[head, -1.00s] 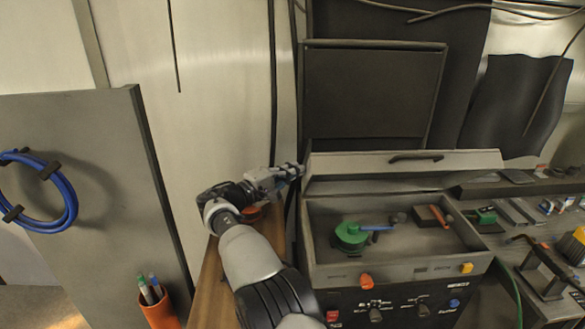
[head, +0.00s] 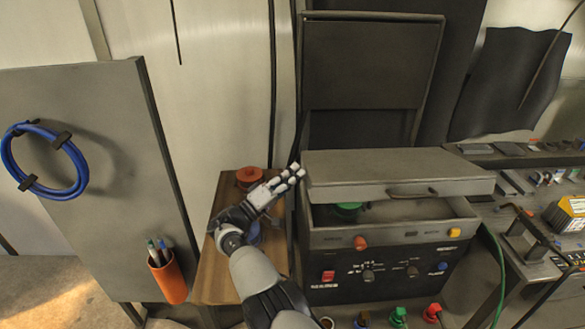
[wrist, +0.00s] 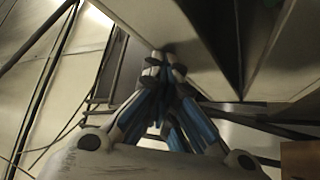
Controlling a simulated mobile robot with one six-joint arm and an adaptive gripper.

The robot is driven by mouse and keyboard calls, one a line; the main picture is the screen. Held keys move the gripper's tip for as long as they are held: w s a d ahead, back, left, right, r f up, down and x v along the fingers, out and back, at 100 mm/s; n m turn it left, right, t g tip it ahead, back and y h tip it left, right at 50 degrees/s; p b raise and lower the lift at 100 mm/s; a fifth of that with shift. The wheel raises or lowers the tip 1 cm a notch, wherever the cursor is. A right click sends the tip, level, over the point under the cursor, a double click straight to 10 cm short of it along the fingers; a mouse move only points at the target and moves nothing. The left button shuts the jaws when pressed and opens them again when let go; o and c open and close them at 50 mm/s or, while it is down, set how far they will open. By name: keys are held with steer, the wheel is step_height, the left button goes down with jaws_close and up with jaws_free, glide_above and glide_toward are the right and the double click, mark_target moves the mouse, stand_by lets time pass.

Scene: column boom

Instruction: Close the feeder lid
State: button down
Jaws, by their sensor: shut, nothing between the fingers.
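The feeder (head: 330,241) is a dark grey box with knobs and buttons on its front. Its grey lid (head: 350,168), with a dark handle (head: 412,192) on the front edge, is partly lowered over the box. An open gap remains below the lid, and part of a green item (head: 347,210) shows inside. My gripper (head: 299,170) is at the lid's left edge, its fingers together and empty. In the wrist view, the shut fingertips (wrist: 165,60) are close against a grey panel; I cannot tell for certain whether they touch it.
A wooden bench (head: 213,275) with a red round object (head: 249,178) lies under my arm. A grey panel with a blue cable coil (head: 75,165) and an orange pen cup (head: 167,277) stands left. A cluttered bench (head: 500,205) is at right, and a dark upright panel (head: 370,65) behind.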

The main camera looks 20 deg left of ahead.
steer(key=shift+s+d+f+h, duration=0.15)
steer(key=shift+d+f, duration=0.1)
steer(key=shift+f, duration=0.3)
steer(key=shift+s+d+f+h, duration=0.1)
steer(key=shift+s+d+f, duration=0.1)
steer(key=shift+f, duration=0.4)
steer(key=shift+s+d+f+h, duration=0.1)
steer(key=shift+d+f, duration=0.15)
steer(key=shift+f, duration=0.3)
steer(key=v, duration=1.2)
steer(key=shift+s+a+r, duration=0.25)
steer(key=shift+s+a, duration=0.05)
steer(key=shift+a, duration=0.05)
